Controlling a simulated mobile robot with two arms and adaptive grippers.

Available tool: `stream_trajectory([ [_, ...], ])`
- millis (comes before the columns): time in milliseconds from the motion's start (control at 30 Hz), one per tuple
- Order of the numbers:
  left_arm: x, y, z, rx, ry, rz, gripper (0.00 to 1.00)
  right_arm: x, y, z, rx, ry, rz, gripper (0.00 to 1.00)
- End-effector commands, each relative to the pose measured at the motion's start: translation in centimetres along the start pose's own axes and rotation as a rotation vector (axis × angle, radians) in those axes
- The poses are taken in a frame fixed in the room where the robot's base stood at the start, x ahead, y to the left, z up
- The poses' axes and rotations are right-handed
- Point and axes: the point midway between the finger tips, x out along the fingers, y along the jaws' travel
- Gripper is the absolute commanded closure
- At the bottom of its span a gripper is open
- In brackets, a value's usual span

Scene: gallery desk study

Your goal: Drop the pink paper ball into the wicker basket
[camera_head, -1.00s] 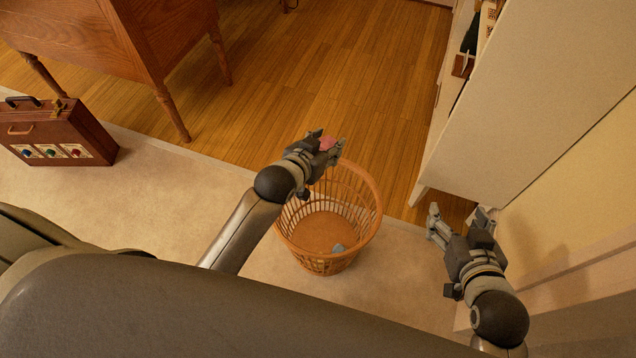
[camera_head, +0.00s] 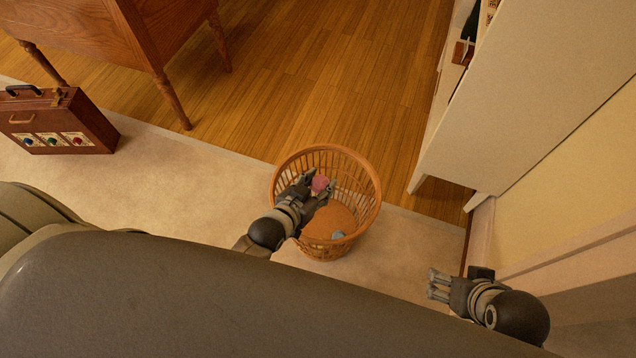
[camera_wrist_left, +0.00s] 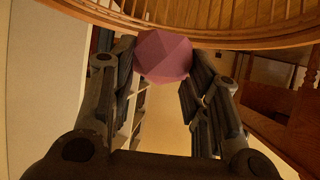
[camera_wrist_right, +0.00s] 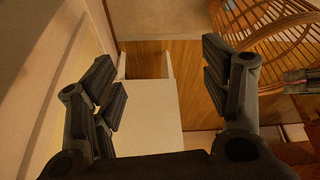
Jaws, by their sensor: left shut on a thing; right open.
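The pink paper ball (camera_head: 319,184) is held between the fingertips of my left gripper (camera_head: 322,188). In the left wrist view the faceted ball (camera_wrist_left: 164,56) sits between the two fingers (camera_wrist_left: 160,75), with a slatted wicker rim (camera_wrist_left: 225,38) close beyond it. The wicker basket (camera_head: 372,185) stands on the pale carpet, round and open at the top. In the head view the ball and left gripper are over the basket's opening; their exact height against the rim is hard to tell. My right gripper (camera_head: 437,285) is open and empty, right of the basket.
A small grey-blue scrap (camera_head: 338,235) lies in the basket. A white cabinet (camera_head: 530,90) and wall stand at the right. A wooden desk (camera_head: 150,40) and a brown case (camera_head: 60,122) are at the left.

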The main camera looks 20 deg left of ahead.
Motion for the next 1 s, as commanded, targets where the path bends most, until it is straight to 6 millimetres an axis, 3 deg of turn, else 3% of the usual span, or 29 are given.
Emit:
stream_trajectory([
  [467, 0.8, 0.0, 1.4, 0.000, 0.000, 0.000, 0.69, 0.2, -0.9, -7.4, -0.010, 0.337, -0.017, 0.29],
  [1000, 1.4, 0.0, 2.6, 0.000, -0.001, 0.000, 0.69, -2.3, -2.0, -14.7, -0.016, 0.709, -0.039, 0.29],
])
